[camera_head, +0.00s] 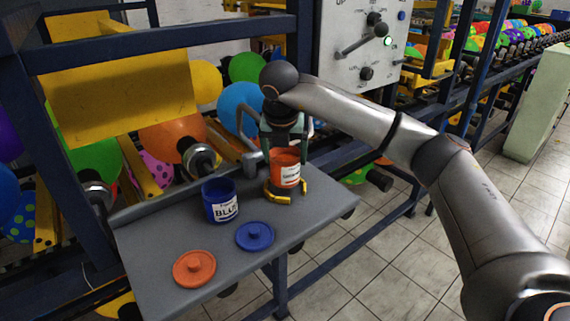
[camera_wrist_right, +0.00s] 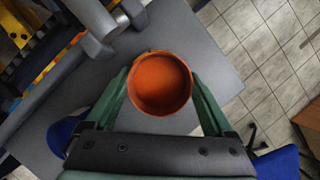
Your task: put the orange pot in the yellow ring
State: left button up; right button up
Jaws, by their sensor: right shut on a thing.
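The orange pot (camera_head: 285,169) is upright and open-topped at the right part of the grey shelf in the head view. The yellow ring (camera_head: 287,197) shows at its base, and the pot appears to be in or just above it; I cannot tell whether it touches the shelf. In the right wrist view the pot (camera_wrist_right: 160,83) sits between the two green fingers of the gripper (camera_wrist_right: 161,90). My left gripper is not in view.
A blue pot (camera_head: 220,203) stands left of the orange pot. A blue lid (camera_head: 255,236) and an orange lid (camera_head: 194,267) lie on the grey shelf (camera_head: 150,245). A grey pipe (camera_head: 251,163) rises behind. Balloons and a control panel (camera_head: 345,30) are beyond.

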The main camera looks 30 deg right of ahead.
jog(key=shift+f, duration=1.45)
jog(key=shift+f, duration=0.2)
jog(key=o, duration=1.3)
jog(key=shift+r, duration=0.15)
jog(key=shift+r, duration=0.25)
jog(key=v, duration=1.1)
jog(key=shift+a+r+b, duration=0.15)
jog(key=shift+r+b, duration=0.15)
